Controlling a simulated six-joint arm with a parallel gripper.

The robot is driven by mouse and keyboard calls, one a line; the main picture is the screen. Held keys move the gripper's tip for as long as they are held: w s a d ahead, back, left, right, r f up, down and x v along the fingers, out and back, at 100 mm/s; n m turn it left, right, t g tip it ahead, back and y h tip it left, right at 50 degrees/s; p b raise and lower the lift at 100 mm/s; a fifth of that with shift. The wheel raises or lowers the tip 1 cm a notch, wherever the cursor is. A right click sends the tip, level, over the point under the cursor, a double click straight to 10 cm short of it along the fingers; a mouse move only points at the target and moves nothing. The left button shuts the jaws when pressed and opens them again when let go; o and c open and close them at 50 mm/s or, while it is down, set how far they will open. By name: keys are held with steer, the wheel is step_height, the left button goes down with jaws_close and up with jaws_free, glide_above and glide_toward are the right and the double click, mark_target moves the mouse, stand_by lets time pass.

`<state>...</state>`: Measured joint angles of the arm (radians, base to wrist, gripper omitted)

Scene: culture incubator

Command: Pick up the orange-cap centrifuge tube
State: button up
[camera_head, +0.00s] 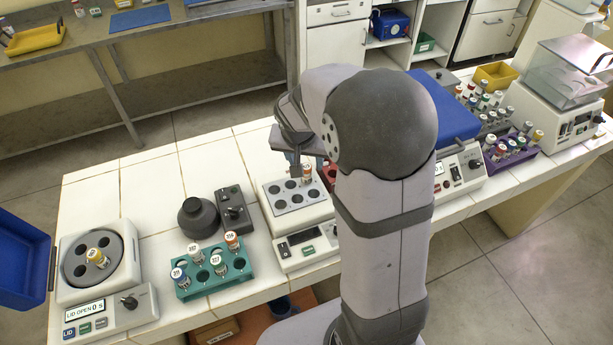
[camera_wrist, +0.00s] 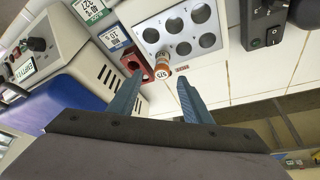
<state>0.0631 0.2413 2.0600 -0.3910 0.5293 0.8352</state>
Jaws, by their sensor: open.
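An orange-capped tube (camera_head: 307,172) stands in a hole of the grey-topped block device (camera_head: 296,220), at its back right. The same tube shows in the wrist view (camera_wrist: 162,72), cap toward the camera, between and slightly beyond my fingertips. My gripper (camera_wrist: 159,84) is open, with one finger to each side of the tube, and does not hold it. In the head view my gripper (camera_head: 297,168) is partly hidden by my arm, just left of the tube. Another orange-capped tube (camera_head: 232,240) stands in the teal rack (camera_head: 213,285) at the front.
The teal rack holds several tubes. A centrifuge (camera_head: 98,265) with open lid holds a yellow-capped tube. A dark vortex mixer (camera_head: 198,218) stands left of the block device. A red block (camera_wrist: 137,62) lies close by one fingertip. A blue-lidded device (camera_head: 445,115) stands to the right.

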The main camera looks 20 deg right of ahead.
mark_target(306, 167)
steer(key=shift+w+p+x, duration=0.2)
steer(key=shift+p+x, duration=0.8)
steer(key=shift+x, duration=2.1)
steer(key=shift+a, duration=0.15)
steer(key=c, duration=1.1)
